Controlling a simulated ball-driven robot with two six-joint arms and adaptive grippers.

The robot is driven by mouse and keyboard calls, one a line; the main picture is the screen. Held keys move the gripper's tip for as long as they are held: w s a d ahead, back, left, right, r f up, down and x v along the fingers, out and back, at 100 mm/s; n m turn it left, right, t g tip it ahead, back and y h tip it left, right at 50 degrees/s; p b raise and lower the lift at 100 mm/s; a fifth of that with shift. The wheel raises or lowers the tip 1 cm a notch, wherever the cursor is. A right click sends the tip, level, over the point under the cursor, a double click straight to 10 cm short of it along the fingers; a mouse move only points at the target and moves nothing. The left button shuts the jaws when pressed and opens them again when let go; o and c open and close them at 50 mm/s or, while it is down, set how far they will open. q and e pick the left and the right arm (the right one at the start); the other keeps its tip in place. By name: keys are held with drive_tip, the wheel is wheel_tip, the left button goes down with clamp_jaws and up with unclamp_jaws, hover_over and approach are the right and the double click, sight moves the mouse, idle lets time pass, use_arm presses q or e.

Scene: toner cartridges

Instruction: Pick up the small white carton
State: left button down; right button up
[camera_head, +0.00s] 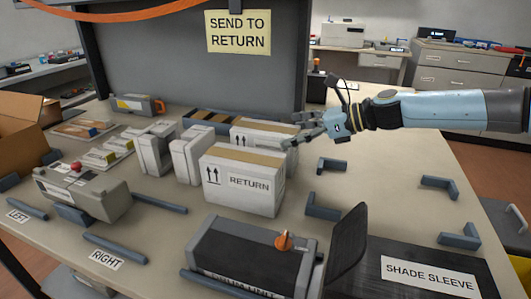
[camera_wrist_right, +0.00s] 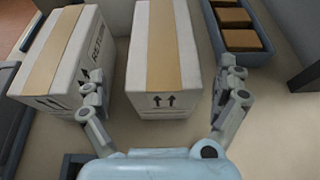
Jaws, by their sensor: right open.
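A white carton (camera_head: 262,136) with a tan tape strip stands behind the larger-looking front carton marked RETURN (camera_head: 241,183). In the right wrist view, the rear carton (camera_wrist_right: 163,104), with two up arrows on its end, lies between the spread fingers of my right gripper (camera_wrist_right: 165,88). The RETURN carton (camera_wrist_right: 68,55) is to its left there. In the head view my right gripper (camera_head: 294,130) is open at the right end of the rear carton; I cannot tell whether a finger touches it. My left gripper is out of view.
Upright pale boxes (camera_head: 189,152) stand left of the cartons. A bin of brown blocks (camera_wrist_right: 238,30) is beside the rear carton. A toner unit (camera_head: 82,192), a dark box with an orange knob (camera_head: 252,257) and corner brackets (camera_head: 322,206) are on the table.

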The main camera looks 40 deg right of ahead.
sight(280, 134)
drive_tip(key=x, duration=0.4)
drive_tip(key=shift+w+d+f+b, duration=0.1)
drive_tip(key=shift+d+b, duration=0.05)
drive_tip(key=shift+b, duration=0.15)
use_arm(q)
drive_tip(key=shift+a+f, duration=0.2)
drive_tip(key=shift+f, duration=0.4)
use_arm(e)
drive_tip(key=c, duration=1.5)
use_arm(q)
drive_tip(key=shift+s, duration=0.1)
